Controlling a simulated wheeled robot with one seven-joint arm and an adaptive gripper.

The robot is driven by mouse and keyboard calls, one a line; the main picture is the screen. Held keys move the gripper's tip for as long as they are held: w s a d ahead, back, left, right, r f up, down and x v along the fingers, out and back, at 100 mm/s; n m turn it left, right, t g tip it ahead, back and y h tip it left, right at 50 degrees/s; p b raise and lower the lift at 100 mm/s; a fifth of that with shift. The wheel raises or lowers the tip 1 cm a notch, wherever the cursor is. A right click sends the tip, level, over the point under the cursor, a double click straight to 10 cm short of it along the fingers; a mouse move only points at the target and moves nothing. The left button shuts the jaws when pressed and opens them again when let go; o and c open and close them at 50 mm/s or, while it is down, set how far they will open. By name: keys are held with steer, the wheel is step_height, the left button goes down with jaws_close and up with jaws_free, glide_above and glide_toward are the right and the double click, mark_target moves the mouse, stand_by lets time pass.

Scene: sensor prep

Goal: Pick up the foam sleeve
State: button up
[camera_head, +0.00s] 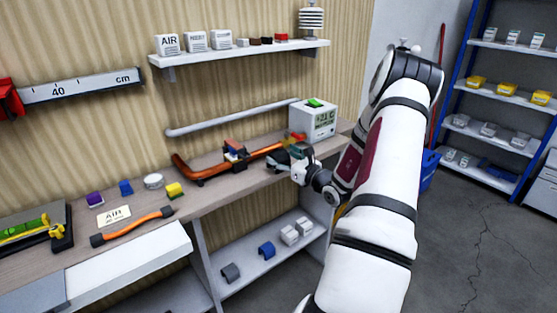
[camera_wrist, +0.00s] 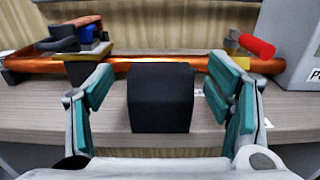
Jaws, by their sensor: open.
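A black block-like piece with a rounded top edge, which looks like the foam sleeve (camera_wrist: 161,98), stands in the middle of the wrist view. My gripper (camera_wrist: 165,92) is open, with one teal-padded finger on each side of it and a gap on both sides. An orange copper-coloured pipe (camera_wrist: 127,67) runs left to right at the sleeve's top; I cannot tell whether the sleeve is around it or in front of it. In the head view my gripper (camera_head: 284,164) is at the right part of the workbench and largely hides the sleeve.
A clamp-like tool (camera_wrist: 76,40) sits at the pipe's left and a red-handled valve (camera_wrist: 256,46) at its right. A grey display box (camera_head: 318,120) stands behind my gripper. The workbench (camera_head: 215,189) has some bare surface in front. A shelf (camera_head: 240,50) hangs above.

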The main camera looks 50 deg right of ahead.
steer(key=shift+x, duration=1.35)
steer(key=c, duration=1.1)
steer(key=shift+o, duration=0.2)
steer(key=shift+r, duration=0.15)
